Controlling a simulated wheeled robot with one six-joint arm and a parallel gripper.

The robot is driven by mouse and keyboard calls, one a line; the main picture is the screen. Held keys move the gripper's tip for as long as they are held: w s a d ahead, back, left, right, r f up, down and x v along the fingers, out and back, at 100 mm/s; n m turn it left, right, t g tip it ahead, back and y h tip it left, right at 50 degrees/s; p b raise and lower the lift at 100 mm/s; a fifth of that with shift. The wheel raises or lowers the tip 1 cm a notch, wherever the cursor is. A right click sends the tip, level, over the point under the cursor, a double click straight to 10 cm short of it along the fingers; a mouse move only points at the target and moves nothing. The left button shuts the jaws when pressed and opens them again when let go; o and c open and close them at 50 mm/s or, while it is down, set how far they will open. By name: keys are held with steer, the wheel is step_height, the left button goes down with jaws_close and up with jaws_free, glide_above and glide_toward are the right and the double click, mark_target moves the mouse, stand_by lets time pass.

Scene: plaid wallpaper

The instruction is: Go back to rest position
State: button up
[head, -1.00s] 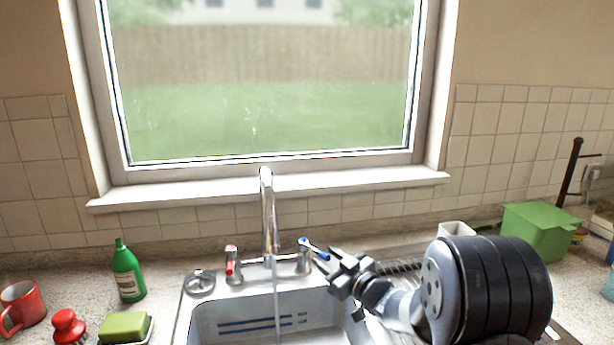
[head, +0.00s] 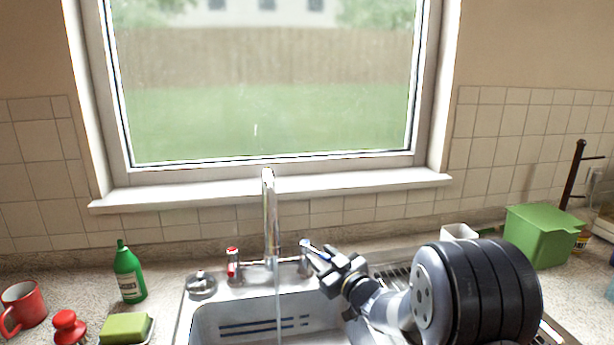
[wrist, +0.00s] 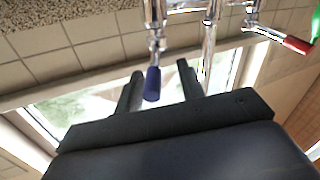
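My gripper (head: 326,264) is over the right side of the sink, close to the blue-marked faucet handle (head: 314,249). In the wrist view its two dark fingers stand apart, with the gap (wrist: 161,70) between them. The blue handle tip (wrist: 152,84) shows in that gap, nearer the left finger. I cannot tell whether a finger touches it. The chrome faucet (head: 270,215) stands behind the sink, and a thin stream of water (head: 278,318) falls from it. The red-marked handle (head: 232,264) is on its left; it also shows in the wrist view (wrist: 297,45).
A green bottle (head: 128,272), a red mug (head: 24,306), a red shaker (head: 69,327) and a green sponge (head: 126,328) stand left of the sink (head: 200,322). A green box (head: 541,236) and a white cup (head: 459,232) are at the right. The window sill (head: 330,184) runs behind.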

steer(key=shift+d, duration=0.1)
steer(key=shift+w+d+n+y+p, duration=0.1)
steer(key=shift+d+n+y+p, duration=0.2)
steer(key=shift+y+p, duration=0.1)
steer(key=b+v, duration=0.2)
steer(key=v, duration=0.9)
steer(key=shift+g, duration=0.3)
steer(key=p+x, duration=0.1)
steer(key=x, duration=0.4)
steer(key=p+x, duration=0.1)
steer(key=x, duration=0.5)
steer(key=shift+r, duration=0.25)
steer(key=shift+w+a+f+b, duration=0.15)
steer(key=shift+a+b, duration=0.05)
steer(key=shift+b, duration=0.1)
steer(key=shift+s+a+m+t+h+b, duration=0.35)
steer(key=shift+m+t+h, duration=0.2)
steer(key=shift+h, duration=0.25)
